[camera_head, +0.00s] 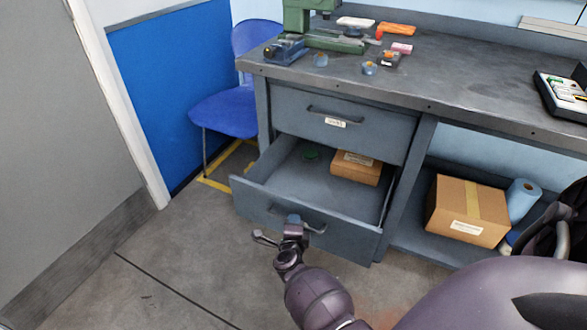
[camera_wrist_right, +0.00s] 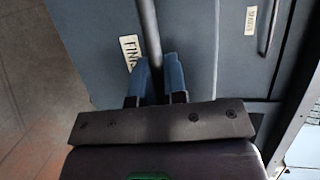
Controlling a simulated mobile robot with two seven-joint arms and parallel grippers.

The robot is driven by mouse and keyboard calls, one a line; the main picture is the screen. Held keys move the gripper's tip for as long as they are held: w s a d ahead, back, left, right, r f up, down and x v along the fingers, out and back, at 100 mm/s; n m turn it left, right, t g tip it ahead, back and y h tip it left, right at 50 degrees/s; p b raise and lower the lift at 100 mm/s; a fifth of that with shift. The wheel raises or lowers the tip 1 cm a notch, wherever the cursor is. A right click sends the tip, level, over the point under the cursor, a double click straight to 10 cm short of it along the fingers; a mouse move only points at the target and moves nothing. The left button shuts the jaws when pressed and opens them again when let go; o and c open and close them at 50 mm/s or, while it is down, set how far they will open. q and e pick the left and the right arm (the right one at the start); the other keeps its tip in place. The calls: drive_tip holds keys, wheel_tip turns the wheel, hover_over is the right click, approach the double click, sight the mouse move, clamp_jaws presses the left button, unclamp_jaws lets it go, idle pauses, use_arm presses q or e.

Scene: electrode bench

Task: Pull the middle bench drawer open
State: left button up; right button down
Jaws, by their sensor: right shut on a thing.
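The middle bench drawer (camera_head: 255,204) is pulled well out from the grey bench, below a closed upper drawer (camera_head: 370,130). Inside it are a brown box (camera_head: 357,167) and a small green round thing (camera_head: 311,154). My right gripper (camera_head: 292,221) is at the front of the open drawer, shut on its bar handle (camera_head: 317,229). In the right wrist view, the blue fingertips (camera_wrist_right: 159,78) stand either side of the dark handle (camera_wrist_right: 148,28), beside a partly hidden label (camera_wrist_right: 130,50). My left gripper is not in view.
A blue chair (camera_head: 225,108) stands left of the bench. A taped carton (camera_head: 467,210) and a blue roll (camera_head: 522,199) sit on the lower shelf at right. A green machine (camera_head: 325,40) and small parts are on the bench top. The floor at left is clear.

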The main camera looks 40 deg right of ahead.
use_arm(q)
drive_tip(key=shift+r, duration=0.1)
use_arm(e)
drive_tip(key=c, duration=1.2)
unclamp_jaws()
drive_tip(key=shift+s, duration=0.1)
